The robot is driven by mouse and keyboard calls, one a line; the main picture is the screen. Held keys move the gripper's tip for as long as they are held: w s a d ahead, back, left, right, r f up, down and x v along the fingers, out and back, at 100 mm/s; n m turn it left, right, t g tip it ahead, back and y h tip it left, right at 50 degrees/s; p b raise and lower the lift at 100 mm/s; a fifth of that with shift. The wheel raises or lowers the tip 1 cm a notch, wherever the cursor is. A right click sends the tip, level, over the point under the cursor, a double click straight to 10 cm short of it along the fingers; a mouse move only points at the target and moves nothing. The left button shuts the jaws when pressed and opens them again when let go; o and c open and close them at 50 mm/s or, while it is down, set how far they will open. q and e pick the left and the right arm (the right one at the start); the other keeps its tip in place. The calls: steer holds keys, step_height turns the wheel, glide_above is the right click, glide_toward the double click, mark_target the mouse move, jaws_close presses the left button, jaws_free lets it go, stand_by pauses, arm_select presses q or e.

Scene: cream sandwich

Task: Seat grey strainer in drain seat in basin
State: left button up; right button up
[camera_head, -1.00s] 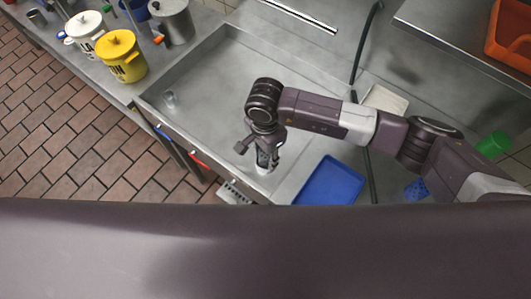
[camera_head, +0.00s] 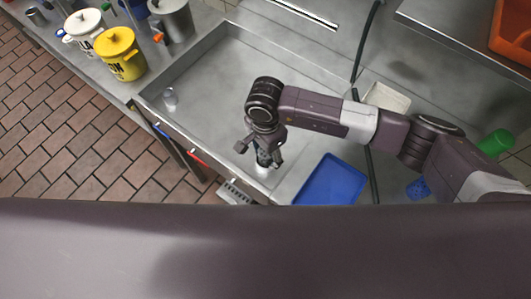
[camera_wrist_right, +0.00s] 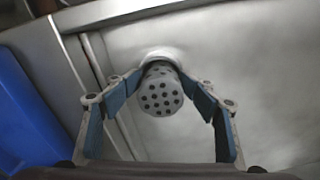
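The grey strainer (camera_wrist_right: 161,97) shows in the right wrist view as a short cylinder with a dotted, perforated end. It stands at the pale drain seat (camera_wrist_right: 163,53) in the basin floor; its base is partly hidden, so I cannot tell how deep it sits. My right gripper (camera_wrist_right: 161,88) has its blue-padded fingers spread on both sides of the strainer, with gaps showing. In the head view my right gripper (camera_head: 262,150) is low in the near right corner of the basin (camera_head: 215,85), and the strainer is mostly hidden there. My left gripper is not in view.
A small clear cup (camera_head: 170,97) stands in the basin's left part. A blue tray (camera_head: 330,182) lies right of the basin. A yellow pot (camera_head: 121,57) and a metal pot (camera_head: 173,20) stand on the left counter. The basin's middle is clear.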

steer(key=shift+s+f, duration=0.1)
steer(key=shift+r+p, duration=0.45)
steer(key=shift+p, duration=0.05)
steer(key=shift+r, duration=0.3)
step_height(320, 180, up, 12)
steer(key=b, duration=0.4)
steer(key=shift+f, duration=0.15)
steer(key=shift+a, duration=0.1)
